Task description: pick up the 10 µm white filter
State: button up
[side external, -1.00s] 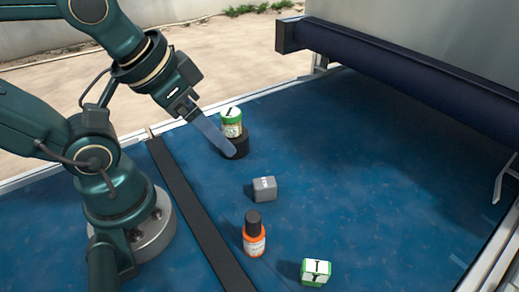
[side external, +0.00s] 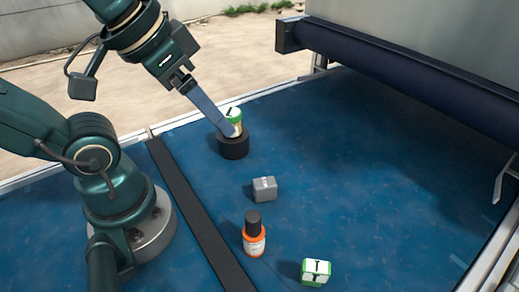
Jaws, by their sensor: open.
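No readable "10 µm" label shows, so I cannot tell for certain which thing is the filter. A white and green cylinder (side external: 235,115) with a dark mark on top stands upright on a round black base (side external: 233,149) at the back of the blue surface. My gripper (side external: 236,131) is open, its finger slanting down in front of the cylinder and hiding part of its left side and front. Only one finger shows clearly; I cannot tell whether it touches the cylinder. A white and green block (side external: 316,272) marked with a dark T lies at the front.
A grey block (side external: 264,189) lies mid-surface. An orange bottle with a black cap (side external: 254,236) stands in front of it. A black strip (side external: 196,206) crosses the blue surface (side external: 380,170) beside my base. A dark blue bar (side external: 400,88) runs along the back right. The right side is clear.

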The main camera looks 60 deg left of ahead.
jog(key=w+a+r+t+y, duration=0.55)
jog(key=w+a+r, duration=0.3)
jog(key=w, duration=0.35)
jog(key=w+r+m+t+h, duration=0.2)
jog(key=w+m+t, duration=0.1)
jog(key=t, duration=0.1)
jog(key=m+g+h, duration=1.3)
jog(key=h, duration=0.4)
send_over(254, 235)
jog(key=a, duration=0.6)
notch_tip(254, 235, down, 9)
jog(key=f, duration=1.7)
jog(key=shift+s+d+f, duration=0.1)
jog(key=shift+d+f, duration=0.1)
jog(key=shift+f, duration=0.1)
jog(key=shift+x, duration=2.5)
jog(key=shift+f, duration=0.1)
